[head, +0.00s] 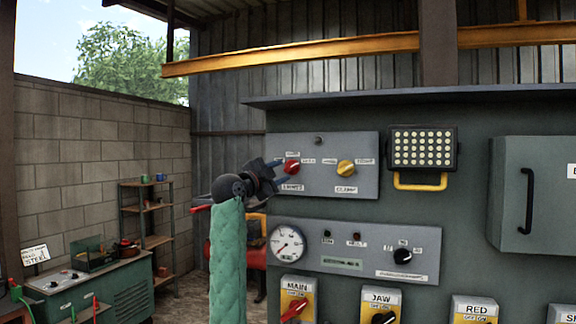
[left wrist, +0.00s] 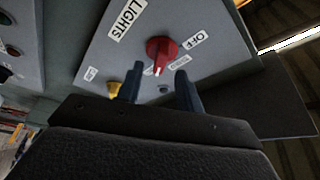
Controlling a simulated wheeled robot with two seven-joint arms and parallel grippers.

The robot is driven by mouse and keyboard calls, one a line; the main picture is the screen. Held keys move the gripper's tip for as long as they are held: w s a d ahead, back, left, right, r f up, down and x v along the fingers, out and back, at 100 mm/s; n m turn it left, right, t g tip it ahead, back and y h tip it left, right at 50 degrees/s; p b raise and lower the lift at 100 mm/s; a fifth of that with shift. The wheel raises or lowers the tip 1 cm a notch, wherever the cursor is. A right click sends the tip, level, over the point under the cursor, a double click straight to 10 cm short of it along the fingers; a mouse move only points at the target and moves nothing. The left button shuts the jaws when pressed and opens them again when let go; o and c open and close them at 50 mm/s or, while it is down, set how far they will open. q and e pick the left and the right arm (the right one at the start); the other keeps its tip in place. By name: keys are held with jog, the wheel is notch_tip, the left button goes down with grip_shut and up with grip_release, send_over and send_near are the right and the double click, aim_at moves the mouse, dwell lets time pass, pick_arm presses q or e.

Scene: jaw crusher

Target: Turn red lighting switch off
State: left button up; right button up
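The red lighting switch (head: 291,167) is a round red knob on the grey upper panel (head: 322,140). In the left wrist view the red knob (left wrist: 162,48) has a white mark on its near side, and labels "LIGHTS" and "OFF" beside it. My left gripper (head: 278,174) is right at the knob's left side in the head view. In the left wrist view its two dark fingers (left wrist: 159,88) are apart and empty, with the knob just beyond the tips, roughly between them. I cannot tell whether they touch it. My right gripper is not in view.
A yellow knob (head: 346,168) sits to the right on the same panel. A lamp (head: 423,148) with pale yellow dots is further right. Below are a gauge (head: 288,243), a black knob (head: 403,257) and a row of switch boxes (head: 380,302). A cabinet handle (head: 527,200) sticks out at right.

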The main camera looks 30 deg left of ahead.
aim_at(289, 168)
pick_arm(q)
jog(key=p+x, duration=0.1)
jog(key=x, duration=0.2)
jog(key=shift+w+r+p, duration=0.15)
jog(key=shift+p, duration=0.2)
jog(key=shift+w, duration=0.5)
jog(key=shift+d, duration=0.1)
jog(key=shift+c, duration=0.3)
grip_shut()
